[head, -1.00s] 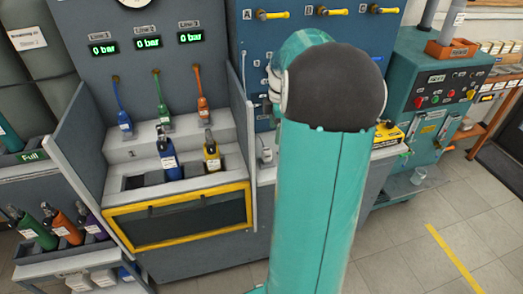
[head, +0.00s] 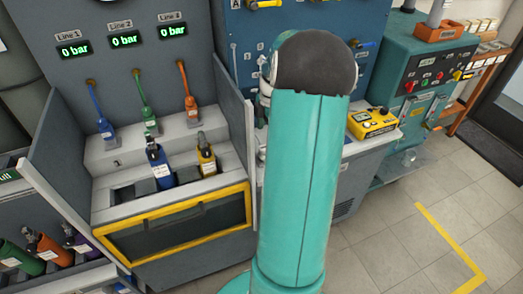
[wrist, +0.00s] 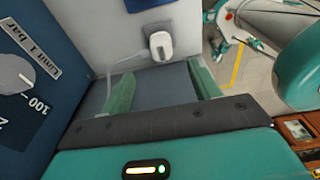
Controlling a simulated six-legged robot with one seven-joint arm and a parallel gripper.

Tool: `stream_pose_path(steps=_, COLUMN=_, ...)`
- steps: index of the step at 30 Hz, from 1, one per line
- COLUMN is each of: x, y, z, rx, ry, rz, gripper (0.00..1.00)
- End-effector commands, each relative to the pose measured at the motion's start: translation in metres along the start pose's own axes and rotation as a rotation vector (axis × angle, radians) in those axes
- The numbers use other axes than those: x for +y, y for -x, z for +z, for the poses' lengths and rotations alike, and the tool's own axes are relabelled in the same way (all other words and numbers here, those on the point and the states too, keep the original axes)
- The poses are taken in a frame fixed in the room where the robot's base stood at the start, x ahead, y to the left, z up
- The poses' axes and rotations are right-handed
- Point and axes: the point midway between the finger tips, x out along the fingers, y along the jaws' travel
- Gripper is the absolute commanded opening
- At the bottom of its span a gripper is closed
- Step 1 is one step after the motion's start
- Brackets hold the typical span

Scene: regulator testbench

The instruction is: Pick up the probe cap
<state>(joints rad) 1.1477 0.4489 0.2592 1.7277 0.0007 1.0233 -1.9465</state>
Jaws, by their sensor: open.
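A small whitish rounded piece (wrist: 160,45) with a darker slot lies on the pale bench surface in the wrist view, with a thin pale cable near it. It may be the probe cap, but I cannot tell for sure. My gripper (wrist: 163,86) is open, with its two green fingers spread and nothing between them. The whitish piece shows beyond the fingertips, apart from them, roughly in line with the gap. In the head view my arm hides the gripper and this part of the bench.
A blue panel with a dial (wrist: 14,72) stands close on the left in the wrist view. A yellow device (head: 372,123) sits on the bench right of my arm. The rack with a blue bottle (head: 159,168) and yellow bottle (head: 206,158) stands left. Floor is free at right.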

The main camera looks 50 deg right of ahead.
Motion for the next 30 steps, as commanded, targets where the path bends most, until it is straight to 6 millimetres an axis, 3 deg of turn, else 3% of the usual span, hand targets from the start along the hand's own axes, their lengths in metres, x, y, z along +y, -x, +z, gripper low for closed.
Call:
stream_pose_path(steps=3, x=-0.001, y=-0.022, z=0.000, rx=0.002, ry=-0.001, rz=-0.003, gripper=0.62)
stream_pose_path(steps=11, x=0.000, y=-0.043, z=-0.001, rx=0.001, ry=-0.001, rz=-0.001, gripper=0.62)
stream_pose_path(steps=18, x=0.001, y=-0.079, z=-0.001, rx=0.001, ry=0.000, rz=-0.002, gripper=0.62)
stream_pose_path(steps=27, x=0.002, y=-0.086, z=-0.001, rx=0.000, ry=-0.001, rz=0.001, gripper=0.62)
stream_pose_path(steps=28, x=0.002, y=-0.086, z=-0.001, rx=0.000, ry=-0.001, rz=0.001, gripper=0.60)
stream_pose_path(steps=30, x=0.002, y=-0.086, z=-0.001, rx=0.000, ry=-0.001, rz=0.001, gripper=0.46)
